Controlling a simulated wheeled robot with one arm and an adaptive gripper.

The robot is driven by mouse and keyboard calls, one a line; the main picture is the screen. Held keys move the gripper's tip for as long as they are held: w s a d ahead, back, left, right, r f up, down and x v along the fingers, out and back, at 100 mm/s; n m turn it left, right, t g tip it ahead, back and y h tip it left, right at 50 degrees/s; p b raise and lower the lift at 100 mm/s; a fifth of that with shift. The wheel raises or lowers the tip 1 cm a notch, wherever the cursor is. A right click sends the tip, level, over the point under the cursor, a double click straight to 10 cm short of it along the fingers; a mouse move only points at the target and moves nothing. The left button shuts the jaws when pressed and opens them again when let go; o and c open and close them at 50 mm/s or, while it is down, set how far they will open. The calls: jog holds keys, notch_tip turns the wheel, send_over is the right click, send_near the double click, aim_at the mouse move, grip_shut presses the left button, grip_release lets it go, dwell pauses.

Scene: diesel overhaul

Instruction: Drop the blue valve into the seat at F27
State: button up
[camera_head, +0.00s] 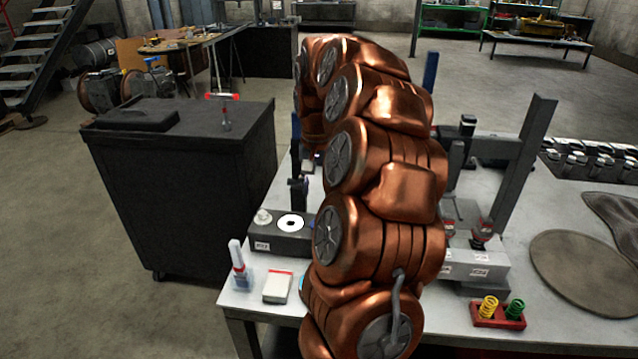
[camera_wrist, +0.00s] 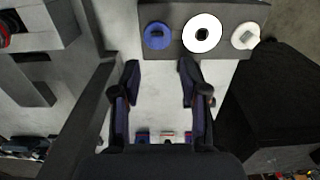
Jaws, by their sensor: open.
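A round blue piece (camera_wrist: 157,36), which looks like the top of the blue valve, sits at one end of a dark grey block (camera_wrist: 220,13) in the wrist view. My gripper (camera_wrist: 159,68) is open and empty, its two dark fingers spread below that block in the picture. The fingers are apart from the blue piece. The labels on the grey fixture (camera_head: 485,265) are too small to read, so I cannot tell which seat is F27.
A white ringed disc (camera_wrist: 202,33) and a white knob (camera_wrist: 245,36) share the block. A spray bottle (camera_head: 239,266), a small white box (camera_head: 278,287) and a red spring tray (camera_head: 498,317) stand near the table's front edge. A dark cabinet (camera_head: 185,190) stands left.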

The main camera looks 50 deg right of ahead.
jog(key=shift+d+f, duration=0.2)
jog(key=shift+d, duration=0.15)
jog(key=shift+f+b, duration=0.55)
jog(key=shift+f, duration=2.5)
notch_tip(320, 180, down, 3)
jog(key=shift+r+b, duration=0.15)
jog(key=shift+b, duration=1.1)
grip_shut()
jog(key=shift+r, duration=0.15)
jog(key=shift+r+p, duration=0.55)
jog(key=shift+r, duration=2.4)
